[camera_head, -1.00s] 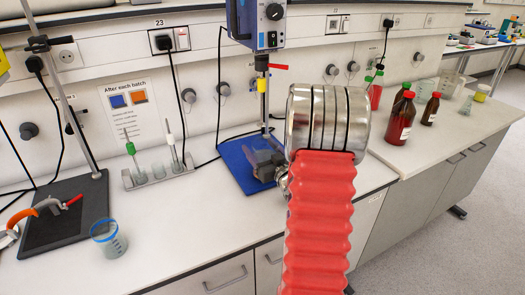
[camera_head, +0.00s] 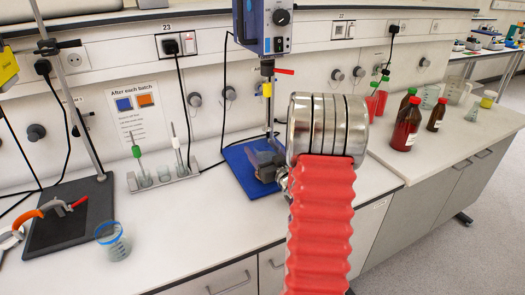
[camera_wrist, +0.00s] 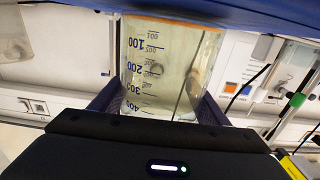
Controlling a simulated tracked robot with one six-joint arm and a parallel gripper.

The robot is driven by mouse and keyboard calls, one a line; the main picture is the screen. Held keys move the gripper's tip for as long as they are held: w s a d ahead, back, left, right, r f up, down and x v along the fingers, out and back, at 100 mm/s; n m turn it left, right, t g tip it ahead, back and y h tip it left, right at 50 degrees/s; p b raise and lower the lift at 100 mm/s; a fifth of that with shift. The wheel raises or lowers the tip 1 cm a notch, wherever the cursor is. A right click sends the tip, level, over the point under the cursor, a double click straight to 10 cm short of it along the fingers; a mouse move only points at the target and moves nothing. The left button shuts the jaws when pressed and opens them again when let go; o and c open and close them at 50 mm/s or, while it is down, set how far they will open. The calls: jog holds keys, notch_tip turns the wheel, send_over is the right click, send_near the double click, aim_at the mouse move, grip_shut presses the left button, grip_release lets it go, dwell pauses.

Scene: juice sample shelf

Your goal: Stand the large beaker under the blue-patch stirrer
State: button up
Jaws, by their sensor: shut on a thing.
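The large beaker (camera_wrist: 160,75) is clear, with dark graduation marks and an orange band near its base. My gripper (camera_wrist: 158,100) is shut on it, one finger on each side. In the head view my gripper (camera_head: 268,166) is in front of the stirrer stand's blue base (camera_head: 240,163), and I cannot make out the beaker there. A blue surface (camera_wrist: 230,14) lies close to the beaker's base in the wrist view; contact cannot be told. The stirrer (camera_head: 265,27) has a blue and grey motor box above, with a yellow-banded shaft hanging below.
A small blue-rimmed beaker (camera_head: 112,240) stands at the front left. A black stand base (camera_head: 70,220) with an orange-handled clamp is left of it. A rack (camera_head: 163,178) stands near the wall. Brown bottles (camera_head: 406,125) stand right of my arm.

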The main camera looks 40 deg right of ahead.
jog(key=shift+s+f, duration=0.1)
dwell(0.3)
jog(key=o, duration=2.2)
jog(key=shift+f, duration=0.1)
jog(key=shift+c, duration=0.2)
jog(key=shift+s+a, duration=0.1)
